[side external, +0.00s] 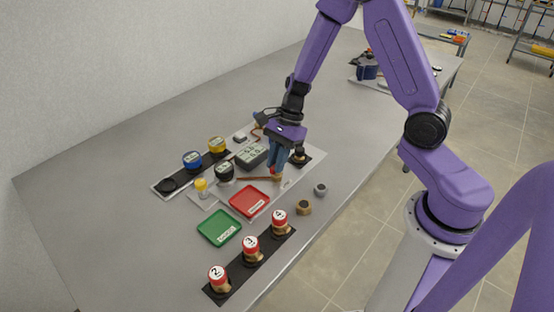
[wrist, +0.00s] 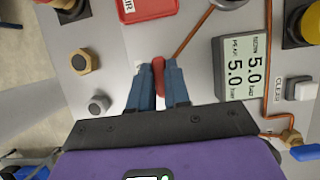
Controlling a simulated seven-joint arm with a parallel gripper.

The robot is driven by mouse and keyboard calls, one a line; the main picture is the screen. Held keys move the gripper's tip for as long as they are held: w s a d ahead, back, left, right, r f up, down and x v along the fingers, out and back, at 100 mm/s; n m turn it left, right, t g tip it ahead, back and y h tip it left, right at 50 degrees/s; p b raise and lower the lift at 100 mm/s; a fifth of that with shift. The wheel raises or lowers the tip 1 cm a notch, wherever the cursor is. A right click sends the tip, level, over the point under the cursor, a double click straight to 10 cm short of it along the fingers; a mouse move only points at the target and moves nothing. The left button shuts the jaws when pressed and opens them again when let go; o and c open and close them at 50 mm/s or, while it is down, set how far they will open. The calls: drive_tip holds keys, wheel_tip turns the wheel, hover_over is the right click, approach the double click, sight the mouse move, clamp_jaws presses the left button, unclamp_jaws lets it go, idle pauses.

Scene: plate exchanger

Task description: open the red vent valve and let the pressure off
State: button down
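The red vent valve handle (wrist: 158,74) shows in the wrist view as a narrow red bar between my blue fingertips. My gripper (wrist: 159,88) has a finger on each side of it, with no clear gap visible, and looks shut on it. In the side view my gripper (side external: 279,168) points down at the valve, and a brass part (side external: 277,179) shows just below the fingertips. Most of the valve is hidden by the fingers. The pressure display (wrist: 246,66) reads 5.0 bar on both lines; it also stands behind my gripper in the side view (side external: 252,155).
A red tray (side external: 262,205) and a green tray (side external: 236,229) lie in front. Several numbered red-and-white caps (side external: 251,245) stand on a black strip. A brass nut (side external: 304,207) and grey cap (side external: 320,189) sit right. A copper pipe (wrist: 196,30) and white CLEAR button (wrist: 301,88) are close.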

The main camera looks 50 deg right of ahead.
drive_tip(key=shift+n, duration=0.3)
drive_tip(key=n+g, duration=0.1)
drive_tip(key=n, duration=0.2)
drive_tip(key=shift+n+g, duration=0.3)
drive_tip(key=n+g+h, duration=0.1)
drive_tip(key=n, duration=0.3)
drive_tip(key=shift+n, duration=0.3)
drive_tip(key=n+h, duration=0.1)
drive_tip(key=n, duration=0.1)
drive_tip(key=n+g, duration=0.1)
drive_tip(key=n, duration=0.1)
drive_tip(key=shift+g+h, duration=0.3)
drive_tip(key=shift+h, duration=0.1)
drive_tip(key=n+h, duration=0.1)
drive_tip(key=n, duration=0.4)
drive_tip(key=shift+h, duration=0.4)
drive_tip(key=c, duration=1.1)
unclamp_jaws()
drive_tip(key=shift+w+r, duration=0.1)
